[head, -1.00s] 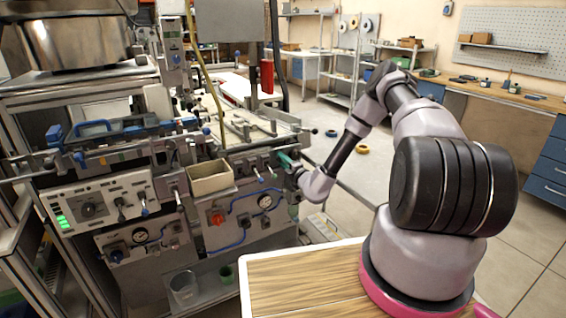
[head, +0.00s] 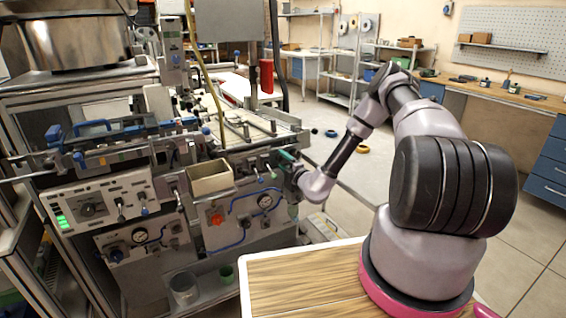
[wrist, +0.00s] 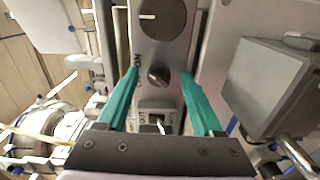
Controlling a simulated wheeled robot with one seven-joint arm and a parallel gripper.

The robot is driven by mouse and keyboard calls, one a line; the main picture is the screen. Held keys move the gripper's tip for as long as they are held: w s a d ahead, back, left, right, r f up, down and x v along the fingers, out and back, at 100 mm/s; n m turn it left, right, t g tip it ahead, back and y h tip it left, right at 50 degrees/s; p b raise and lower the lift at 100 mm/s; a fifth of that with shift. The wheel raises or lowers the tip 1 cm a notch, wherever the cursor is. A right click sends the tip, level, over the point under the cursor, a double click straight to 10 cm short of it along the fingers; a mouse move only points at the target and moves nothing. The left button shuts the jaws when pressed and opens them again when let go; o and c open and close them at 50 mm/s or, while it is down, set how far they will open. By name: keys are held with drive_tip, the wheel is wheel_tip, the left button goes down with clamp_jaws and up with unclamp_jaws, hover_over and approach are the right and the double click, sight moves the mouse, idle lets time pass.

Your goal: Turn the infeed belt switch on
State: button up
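My gripper (wrist: 158,78) is open and empty in the wrist view, its two teal fingers apart on either side of a narrow grey control panel (wrist: 178,52). A small dark rotary knob (wrist: 159,75), with lettering like "ON" beside it, lies between the fingertips. Below it, a small switch (wrist: 158,121) with a light lever is partly hidden by the gripper's base. I cannot read which control is the infeed belt switch. In the head view my gripper (head: 284,157) is at the right end of the machine, and the panel there is too small to make out.
A larger round knob (wrist: 162,14) is at the panel's top. A grey box (wrist: 268,88) stands right of the fingers. In the head view a beige bin (head: 211,180) and a red knob (head: 216,218) are on the machine's front, left of my gripper.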

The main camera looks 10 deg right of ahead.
drive_tip(key=v, duration=1)
drive_tip(key=shift+s, duration=0.4)
drive_tip(key=shift+d, duration=0.1)
